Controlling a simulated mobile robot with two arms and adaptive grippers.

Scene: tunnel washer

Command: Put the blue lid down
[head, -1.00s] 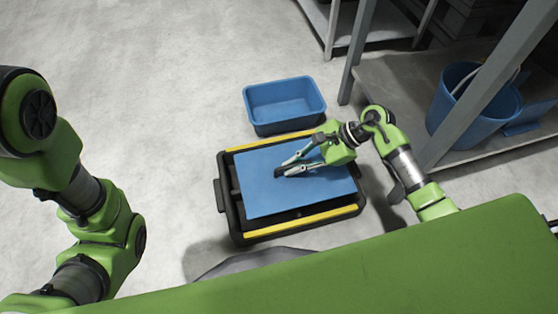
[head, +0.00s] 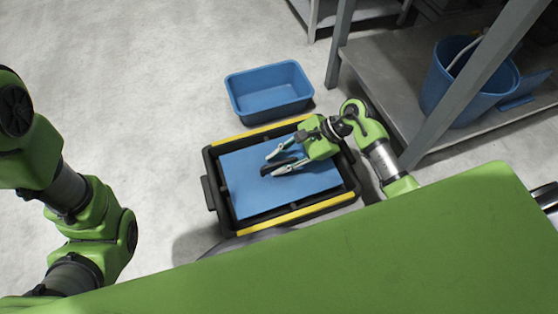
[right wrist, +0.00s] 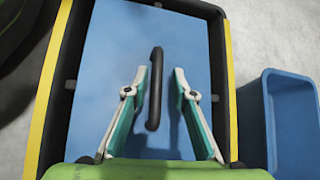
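The blue lid (head: 243,176) is a flat rectangular panel with a black bar handle (right wrist: 155,95). It lies inside the rim of a black crate with yellow edges (head: 297,213) in the head view. It also fills the middle of the right wrist view (right wrist: 105,50). My right gripper (head: 271,164) is over the lid with its fingers spread. In the right wrist view its fingertips (right wrist: 160,73) stand on either side of the handle, with gaps on both sides. My left arm shows at the left of the head view, but its gripper is out of frame.
An empty blue bin (head: 268,95) stands on the floor just behind the crate. A metal shelf (head: 395,75) with a blue bucket (head: 465,85) is to the right, with a post close to my right arm. The floor left of the crate is clear.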

